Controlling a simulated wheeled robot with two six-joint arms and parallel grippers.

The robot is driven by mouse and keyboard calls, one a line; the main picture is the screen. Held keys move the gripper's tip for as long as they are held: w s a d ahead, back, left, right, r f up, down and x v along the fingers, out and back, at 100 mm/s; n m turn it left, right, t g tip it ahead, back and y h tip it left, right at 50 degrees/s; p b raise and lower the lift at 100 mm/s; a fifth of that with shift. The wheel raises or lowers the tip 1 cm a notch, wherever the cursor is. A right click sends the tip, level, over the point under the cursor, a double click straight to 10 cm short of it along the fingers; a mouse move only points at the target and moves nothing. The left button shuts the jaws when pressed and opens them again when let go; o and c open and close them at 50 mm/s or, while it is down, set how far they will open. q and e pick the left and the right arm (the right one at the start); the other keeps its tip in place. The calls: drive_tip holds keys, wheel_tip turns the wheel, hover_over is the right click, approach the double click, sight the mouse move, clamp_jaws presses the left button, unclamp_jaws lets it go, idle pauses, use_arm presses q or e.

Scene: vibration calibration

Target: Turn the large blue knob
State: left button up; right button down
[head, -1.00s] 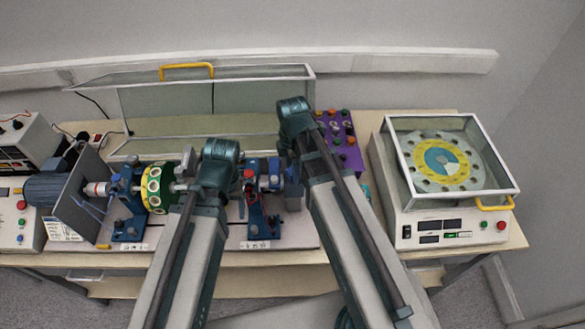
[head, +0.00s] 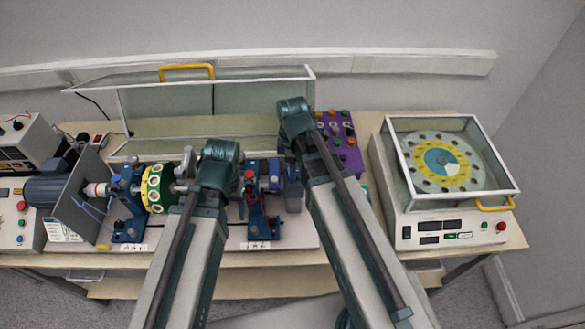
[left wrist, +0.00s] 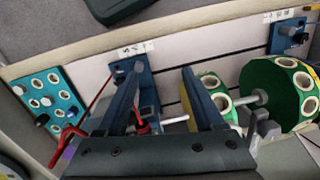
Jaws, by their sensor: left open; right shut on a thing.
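My left gripper (left wrist: 160,105) is open in the left wrist view, its two fingers apart over the shaft rig. A blue shaft support (left wrist: 143,82) and a red part (left wrist: 143,127) show between them. In the head view its wrist (head: 221,152) is left of the rig's right support (head: 262,205). My right wrist (head: 293,110) is above the rig's right end. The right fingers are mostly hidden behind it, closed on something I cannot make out. A dark blue part (head: 293,194) shows below that wrist; I cannot tell if it is the large blue knob.
A green-rimmed rotor (head: 158,188) and a blue motor (head: 47,191) lie left. A purple panel (head: 346,150) with several coloured knobs is behind right, partly covered by my right arm. A clear guard with a yellow handle (head: 187,67) stands behind. A covered disc machine (head: 450,225) is right.

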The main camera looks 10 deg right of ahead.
drive_tip(key=m, duration=0.7)
drive_tip(key=shift+w, duration=0.1)
drive_tip(key=m, duration=0.6)
drive_tip(key=shift+d+m, duration=0.15)
drive_tip(key=shift+m, duration=0.25)
drive_tip(key=m, duration=0.6)
drive_tip(key=shift+d, duration=0.1)
drive_tip(key=m, duration=0.6)
drive_tip(key=shift+m, duration=0.4)
drive_tip(key=shift+c, duration=1.1)
unclamp_jaws()
drive_tip(key=shift+r, duration=0.15)
